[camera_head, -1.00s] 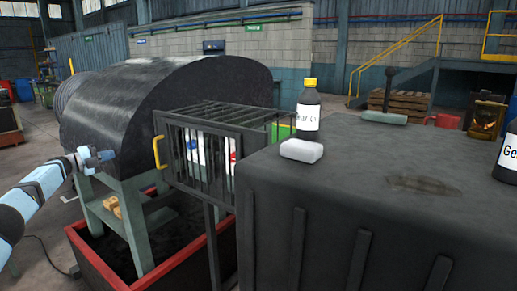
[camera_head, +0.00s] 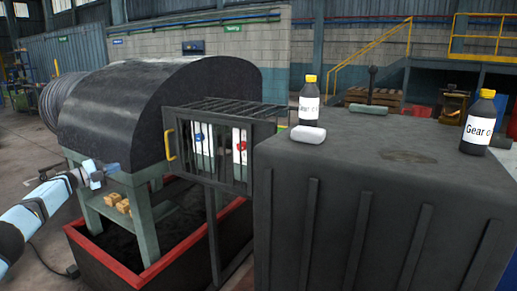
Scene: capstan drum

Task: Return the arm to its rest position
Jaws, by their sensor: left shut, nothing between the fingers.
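My left arm comes in from the left edge, and its gripper (camera_head: 112,168) is shut and empty. It shows in front of the green-grey stand under the dark capstan drum cover (camera_head: 150,105). I cannot tell whether it touches anything. A barred cage door (camera_head: 222,150) with a yellow handle (camera_head: 169,144) is to the right of the gripper, apart from it. Behind the bars are white panels with blue and red parts. My right gripper is not in view.
A large black cabinet (camera_head: 330,200) fills the right.

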